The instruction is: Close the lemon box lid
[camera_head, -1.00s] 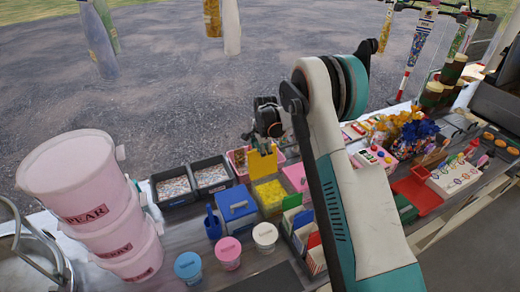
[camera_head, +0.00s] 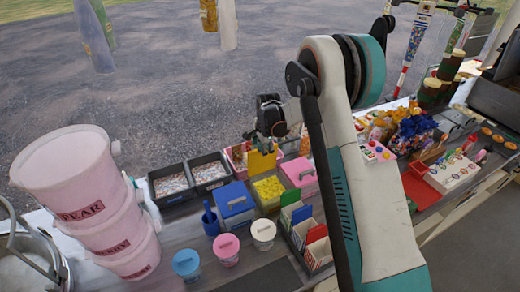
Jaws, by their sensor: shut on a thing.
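The lemon box (camera_head: 268,190) is an open box full of yellow sweets, in the middle of the counter between a blue box and a pink box. Its yellow lid (camera_head: 262,161) stands up at the box's far edge. My gripper (camera_head: 270,138) is at the top edge of the lid, above and behind the box. It is shut on the lid, though the fingertips are small and dark, so the exact hold is hard to see.
The blue box (camera_head: 234,203) and pink box (camera_head: 299,175) flank the lemon box with lids down. Black trays (camera_head: 208,171) of sweets stand at the left. Small tubs (camera_head: 227,249) and a divided rack (camera_head: 312,242) are in front. Stacked pink buckets (camera_head: 85,190) stand far left.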

